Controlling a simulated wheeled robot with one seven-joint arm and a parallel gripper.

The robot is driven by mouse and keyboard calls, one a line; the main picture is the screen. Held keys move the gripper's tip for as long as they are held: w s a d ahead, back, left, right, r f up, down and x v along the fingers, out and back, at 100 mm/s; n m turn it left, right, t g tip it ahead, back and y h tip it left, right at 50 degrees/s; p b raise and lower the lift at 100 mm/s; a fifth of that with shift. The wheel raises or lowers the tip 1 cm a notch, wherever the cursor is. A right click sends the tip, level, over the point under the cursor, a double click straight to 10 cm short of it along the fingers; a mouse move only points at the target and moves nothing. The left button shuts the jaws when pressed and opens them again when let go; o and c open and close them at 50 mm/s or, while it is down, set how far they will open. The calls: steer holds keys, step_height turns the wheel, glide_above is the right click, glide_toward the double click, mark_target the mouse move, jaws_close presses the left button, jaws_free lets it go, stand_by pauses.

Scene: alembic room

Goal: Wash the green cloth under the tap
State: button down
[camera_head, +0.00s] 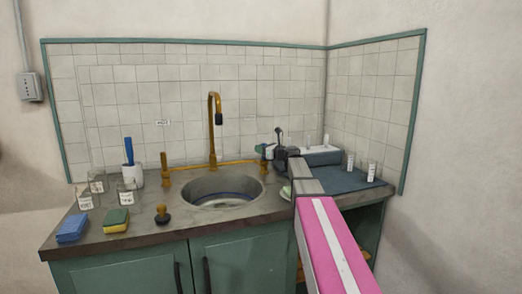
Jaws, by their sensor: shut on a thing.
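My gripper (270,151) is at the end of my arm, to the right of the tap and above the right rim of the sink. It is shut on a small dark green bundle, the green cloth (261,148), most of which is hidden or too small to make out. The brass tap (212,125) arches over the round sink (219,189), with a dark nozzle pointing down. The cloth is apart from the nozzle, to its right. I cannot tell whether water is running.
A blue sponge (72,228), a yellow-green sponge (116,220) and a plunger-like stopper (162,213) lie at the front left. A white cup (131,176) with a blue brush and labelled glass jars (97,183) stand behind. A blue mat (345,178) covers the right counter.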

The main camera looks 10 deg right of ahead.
steer(key=shift+s+d+n+t+y, duration=0.15)
steer(key=shift+s+n+t+y, duration=0.5)
steer(key=shift+y, duration=0.25)
steer(key=c, duration=0.9)
jaws_free()
steer(key=v, duration=1.1)
steer(key=shift+r, duration=0.1)
